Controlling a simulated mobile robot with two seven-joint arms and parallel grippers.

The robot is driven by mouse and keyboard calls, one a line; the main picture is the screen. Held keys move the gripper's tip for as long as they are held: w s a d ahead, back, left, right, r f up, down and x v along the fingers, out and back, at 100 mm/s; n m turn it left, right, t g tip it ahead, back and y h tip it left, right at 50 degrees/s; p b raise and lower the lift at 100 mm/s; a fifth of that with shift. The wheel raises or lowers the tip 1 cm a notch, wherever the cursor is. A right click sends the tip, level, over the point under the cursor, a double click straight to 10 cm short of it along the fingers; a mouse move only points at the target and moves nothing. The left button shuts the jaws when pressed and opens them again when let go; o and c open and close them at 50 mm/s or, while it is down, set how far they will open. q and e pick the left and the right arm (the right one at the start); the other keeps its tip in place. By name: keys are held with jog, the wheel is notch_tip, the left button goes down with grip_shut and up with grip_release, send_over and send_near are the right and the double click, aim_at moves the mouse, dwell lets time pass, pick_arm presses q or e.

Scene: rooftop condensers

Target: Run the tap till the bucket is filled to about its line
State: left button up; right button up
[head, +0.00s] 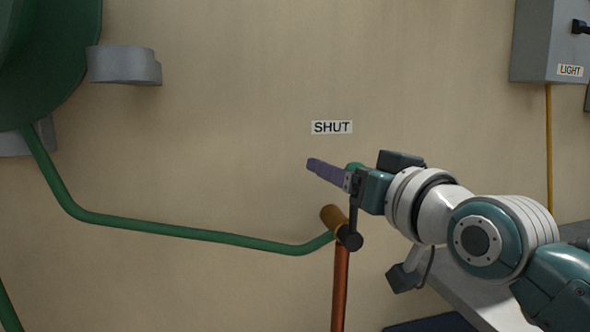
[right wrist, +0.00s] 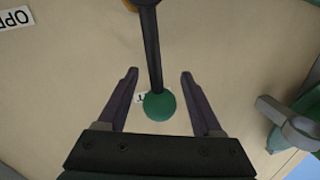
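The brass tap (head: 333,218) sits atop a copper pipe (head: 340,290). Its black lever (head: 355,205) stands up towards a SHUT label (head: 332,127) on the wall and ends in a green knob (head: 355,167). My right gripper (head: 314,165) is at the top of the lever. In the right wrist view its purple fingers (right wrist: 159,74) are open, with the green knob (right wrist: 160,105) between them and gaps on both sides. Part of an OPEN label (right wrist: 12,18) shows there. The bucket and my left gripper are not in view.
A green hose (head: 180,231) runs from a dark green reel (head: 45,60) to the tap. A grey bracket (head: 123,65) is beside the reel. A grey box labelled LIGHT (head: 545,40) hangs upper right. A grey surface (head: 475,290) lies below my right arm.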

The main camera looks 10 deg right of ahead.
grip_shut()
dwell(0.3)
dwell(0.9)
